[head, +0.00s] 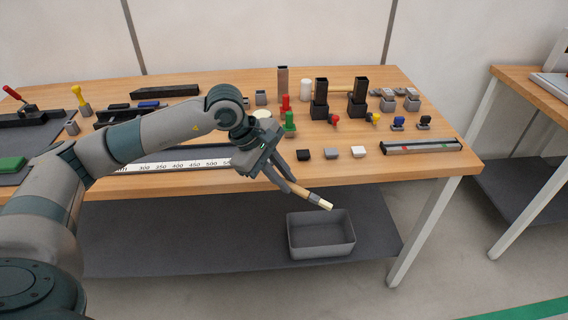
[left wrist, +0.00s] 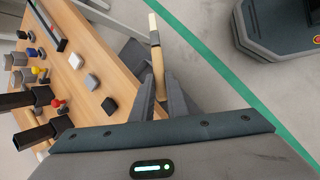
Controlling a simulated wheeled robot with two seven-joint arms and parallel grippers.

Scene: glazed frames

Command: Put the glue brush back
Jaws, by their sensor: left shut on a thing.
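The glue brush (head: 316,198) has a light wooden handle, a dark band and a pale tip. My left gripper (head: 297,187) is shut on its handle, just off the table's front edge and above the grey bin. The brush slants down to the right, pale tip outermost. In the left wrist view the brush (left wrist: 156,50) sticks out between the fingers (left wrist: 158,90), clear of the table. The far end of the handle is hidden by the gripper. My right gripper is not in view.
An open grey bin (head: 320,252) stands on the lower shelf. The wooden table (head: 410,168) holds a tall brown tube (head: 282,82), a white cylinder (head: 306,90), two black holders (head: 320,98), small blocks (head: 331,153), coloured-knob pieces and a ruler (head: 185,160).

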